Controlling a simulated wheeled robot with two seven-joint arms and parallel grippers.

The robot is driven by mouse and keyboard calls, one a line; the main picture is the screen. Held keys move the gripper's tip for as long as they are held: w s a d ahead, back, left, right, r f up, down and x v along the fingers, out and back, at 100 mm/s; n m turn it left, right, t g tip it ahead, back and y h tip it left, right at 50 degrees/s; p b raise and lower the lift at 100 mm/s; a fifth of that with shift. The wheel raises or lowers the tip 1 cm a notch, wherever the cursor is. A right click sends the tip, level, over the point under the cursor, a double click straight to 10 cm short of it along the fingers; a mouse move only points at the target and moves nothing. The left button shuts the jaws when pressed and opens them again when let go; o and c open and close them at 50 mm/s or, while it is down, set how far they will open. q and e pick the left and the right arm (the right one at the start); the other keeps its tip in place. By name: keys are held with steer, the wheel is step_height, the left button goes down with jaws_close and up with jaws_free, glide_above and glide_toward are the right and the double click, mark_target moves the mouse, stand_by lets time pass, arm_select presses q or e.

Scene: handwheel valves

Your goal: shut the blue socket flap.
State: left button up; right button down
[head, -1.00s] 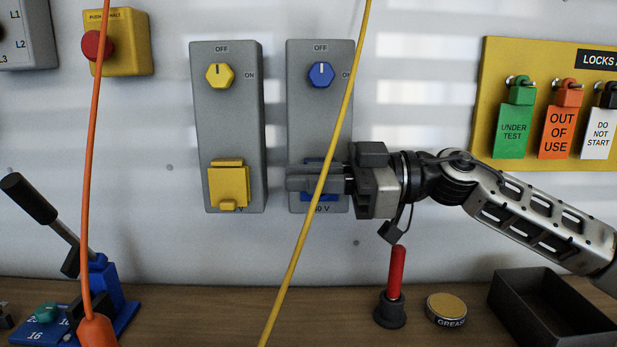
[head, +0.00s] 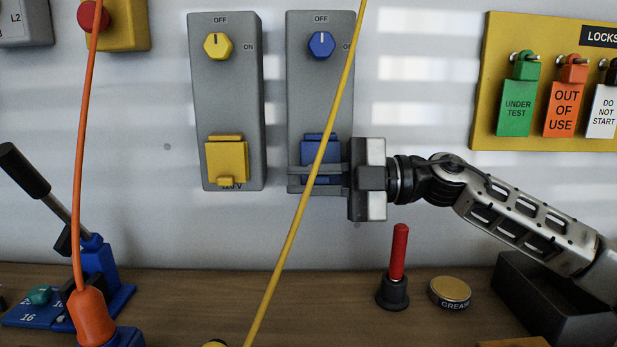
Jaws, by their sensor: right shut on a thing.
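The blue socket flap (head: 318,152) is on the front of the right grey switch box (head: 318,90), below its blue knob (head: 321,45). It looks down over the socket, much like the yellow flap on the left box, but the fingers and a yellow cable cover part of it. My right gripper (head: 316,180) comes from the right, its two fingers lying across the flap's lower edge, one above the other. Blue shows between them, and they are shut on the flap's lower part. Whether the flap lies fully flush cannot be told. My left gripper is not in view.
A yellow cable (head: 300,205) hangs in front of the right box and fingers. An orange cable (head: 85,150) hangs at left. The left box has a yellow flap (head: 227,160). Below stand a red-handled tool (head: 399,252), a grease tin (head: 450,292) and a dark bin (head: 530,290).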

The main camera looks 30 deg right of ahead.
steer(key=shift+w+d+f+n, duration=0.2)
steer(key=shift+w+n, duration=0.1)
steer(key=shift+n, duration=0.45)
steer(key=shift+w+d+f+n, duration=0.15)
steer(key=shift+w+n, duration=0.15)
steer(key=shift+n, duration=0.4)
steer(key=shift+w+d+f+n, duration=0.2)
steer(key=shift+w+n, duration=0.1)
steer(key=shift+n, duration=0.45)
steer(key=c, duration=1.4)
jaws_free()
steer(key=shift+c, duration=0.2)
